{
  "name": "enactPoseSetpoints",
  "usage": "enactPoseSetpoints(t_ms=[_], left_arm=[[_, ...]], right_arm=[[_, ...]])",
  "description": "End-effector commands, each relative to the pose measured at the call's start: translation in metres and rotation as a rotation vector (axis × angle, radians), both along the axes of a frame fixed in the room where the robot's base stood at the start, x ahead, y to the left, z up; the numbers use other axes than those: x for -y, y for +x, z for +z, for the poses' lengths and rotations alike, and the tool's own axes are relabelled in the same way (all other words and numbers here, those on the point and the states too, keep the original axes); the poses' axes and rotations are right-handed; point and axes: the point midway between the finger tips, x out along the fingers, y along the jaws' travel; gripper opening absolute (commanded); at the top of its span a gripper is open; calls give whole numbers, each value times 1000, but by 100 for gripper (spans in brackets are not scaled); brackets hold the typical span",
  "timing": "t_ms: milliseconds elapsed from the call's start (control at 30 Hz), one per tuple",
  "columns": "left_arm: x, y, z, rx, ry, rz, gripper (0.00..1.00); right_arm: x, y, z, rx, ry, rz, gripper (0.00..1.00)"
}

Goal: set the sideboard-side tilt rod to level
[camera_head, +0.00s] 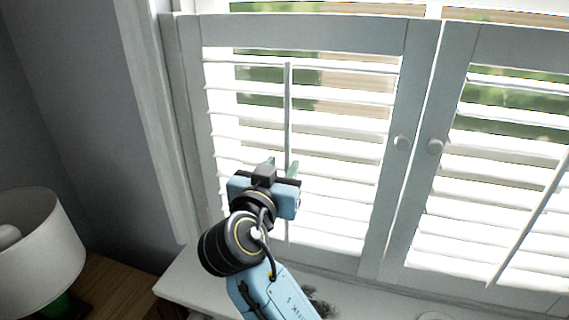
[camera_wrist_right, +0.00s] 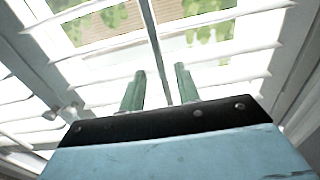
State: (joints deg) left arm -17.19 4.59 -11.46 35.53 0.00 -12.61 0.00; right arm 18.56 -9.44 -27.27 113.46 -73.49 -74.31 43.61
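The left shutter panel (camera_head: 190,120), on the side of the wooden furniture, has a thin upright tilt rod (camera_head: 288,105) down the middle of its white slats. Greenery and brown shapes show between its upper slats, so they are at least partly open. My right gripper (camera_head: 281,165) is raised in front of this rod, at about its middle height. In the right wrist view its two green fingers (camera_wrist_right: 159,88) are apart, and the rod (camera_wrist_right: 154,45) runs down into the gap between them. I cannot tell whether either finger touches it. My left gripper is not in view.
The right shutter panel (camera_head: 455,60) has its own slanting rod (camera_head: 530,215). Round knobs (camera_head: 402,142) sit where the panels meet. A white sill (camera_head: 185,285) lies below. A lamp (camera_head: 40,245) stands on a wooden top (camera_head: 115,285) at lower left.

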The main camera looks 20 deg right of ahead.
Motion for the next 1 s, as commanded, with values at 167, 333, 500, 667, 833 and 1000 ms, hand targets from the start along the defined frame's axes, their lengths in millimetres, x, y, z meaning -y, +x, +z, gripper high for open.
enactPoseSetpoints(t_ms=[167, 333, 500, 667, 833, 1000], left_arm=[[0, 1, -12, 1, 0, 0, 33], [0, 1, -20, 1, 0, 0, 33], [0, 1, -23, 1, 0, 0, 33], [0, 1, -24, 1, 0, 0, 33], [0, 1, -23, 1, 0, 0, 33], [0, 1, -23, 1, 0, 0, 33]], right_arm=[[-28, -33, -4, -3, 5, 3, 33], [-48, -60, -3, -2, 3, 2, 33], [-60, -75, -1, -1, 0, 1, 33], [-64, -80, -1, -1, 0, 0, 33], [-64, -80, 0, -1, -1, 0, 33], [-60, -79, -10, -32, 4, 5, 33]])
